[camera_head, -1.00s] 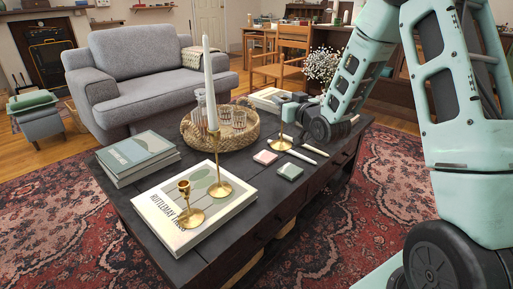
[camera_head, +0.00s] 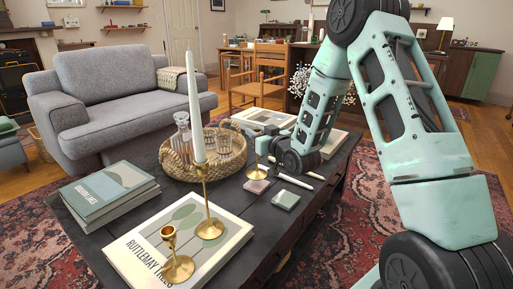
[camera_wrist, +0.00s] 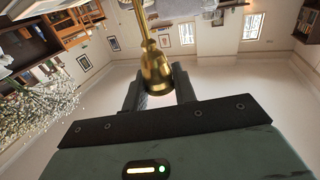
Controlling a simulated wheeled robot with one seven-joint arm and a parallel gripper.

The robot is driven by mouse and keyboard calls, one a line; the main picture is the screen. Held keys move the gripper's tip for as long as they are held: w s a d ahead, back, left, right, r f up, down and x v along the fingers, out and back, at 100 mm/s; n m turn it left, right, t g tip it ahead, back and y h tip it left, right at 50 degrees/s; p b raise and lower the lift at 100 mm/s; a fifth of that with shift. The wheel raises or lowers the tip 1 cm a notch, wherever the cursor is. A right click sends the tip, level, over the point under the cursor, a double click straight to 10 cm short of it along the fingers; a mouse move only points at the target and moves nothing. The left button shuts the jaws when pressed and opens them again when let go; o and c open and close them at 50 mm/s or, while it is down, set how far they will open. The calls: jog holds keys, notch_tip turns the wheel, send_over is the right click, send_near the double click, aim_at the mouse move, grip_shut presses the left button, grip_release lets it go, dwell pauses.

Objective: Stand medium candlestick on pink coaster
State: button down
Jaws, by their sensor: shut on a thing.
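My gripper (camera_wrist: 157,90) is shut on the brass medium candlestick (camera_wrist: 153,65), with the cup between the fingers in the wrist view. In the head view the candlestick (camera_head: 257,168) hangs upright below my gripper, partly hidden by it. Its base shows just behind the pink coaster (camera_head: 257,187) or over its far edge; I cannot tell whether they touch. The pink coaster lies flat on the dark table, its top mostly bare.
A green coaster (camera_head: 286,200) lies right of the pink one, with white candles (camera_head: 295,182) behind. A tall candlestick (camera_head: 209,215) with a candle and a short one (camera_head: 175,258) stand on a book (camera_head: 140,260). A wicker tray (camera_head: 183,172) with glassware is at left.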

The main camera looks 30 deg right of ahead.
jog(key=shift+f+b, duration=0.6)
jog(key=shift+f, duration=1.2)
jog(key=shift+f, duration=0.15)
jog(key=c, duration=1.1)
grip_release()
jog(key=shift+r, duration=0.2)
jog(key=shift+s, duration=0.25)
jog(key=shift+s+p, duration=2.05)
jog(key=shift+s, duration=3.75)
